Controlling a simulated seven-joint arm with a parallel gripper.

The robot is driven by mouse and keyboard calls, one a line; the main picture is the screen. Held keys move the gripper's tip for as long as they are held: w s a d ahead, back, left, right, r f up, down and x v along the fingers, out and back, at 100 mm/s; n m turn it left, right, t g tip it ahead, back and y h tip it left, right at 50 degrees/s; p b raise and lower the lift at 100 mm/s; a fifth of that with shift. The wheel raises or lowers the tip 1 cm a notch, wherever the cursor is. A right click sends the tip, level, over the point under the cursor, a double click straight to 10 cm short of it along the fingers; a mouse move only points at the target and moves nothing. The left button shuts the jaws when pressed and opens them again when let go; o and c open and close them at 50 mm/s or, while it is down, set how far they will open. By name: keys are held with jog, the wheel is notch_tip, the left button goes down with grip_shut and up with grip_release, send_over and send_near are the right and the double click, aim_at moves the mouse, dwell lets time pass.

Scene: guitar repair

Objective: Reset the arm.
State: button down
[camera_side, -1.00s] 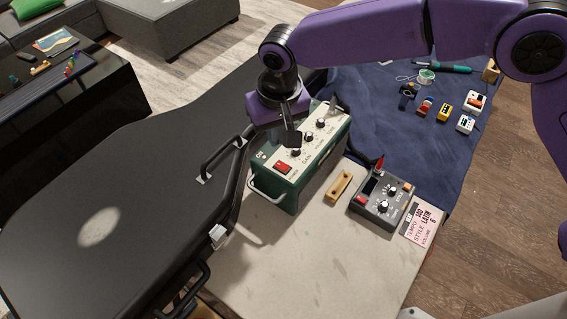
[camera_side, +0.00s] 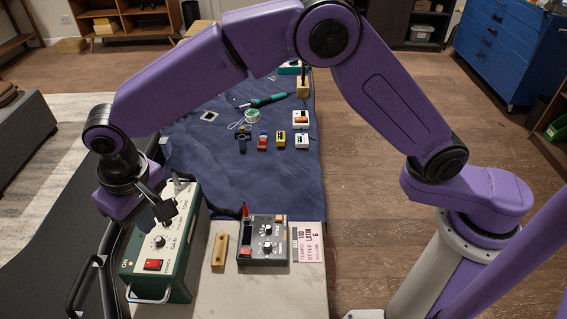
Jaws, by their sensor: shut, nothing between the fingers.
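My purple arm reaches over the work from the right. My gripper (camera_side: 163,209) is shut and empty, with its dark fingers in front of the green amplifier box (camera_side: 187,259). It hides part of the box's top panel. From this view I cannot tell whether the fingers touch the box or hover above it. The box has knobs, a red power switch and a wire handle at its front.
Right of the box stand a wooden block (camera_side: 220,250), a grey drum machine (camera_side: 263,241) and a pink settings card (camera_side: 309,243). A blue cloth (camera_side: 290,180) behind holds several pedals and a soldering iron (camera_side: 268,100). A black case (camera_side: 50,270) lies at left.

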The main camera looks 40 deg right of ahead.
jog(key=s+d+r+n, duration=0.1)
jog(key=s+d+n, duration=0.2)
jog(key=s+d, duration=0.5)
jog(key=s+d+r+n+g, duration=0.1)
jog(key=s+d, duration=0.7)
jog(key=d, duration=1)
jog(key=s+d+r+n, duration=0.2)
jog(key=s+d+n, duration=0.2)
jog(key=s+d, duration=0.4)
jog(key=d, duration=0.5)
jog(key=shift+s+d+r+n, duration=0.2)
jog(key=shift+d+n, duration=0.1)
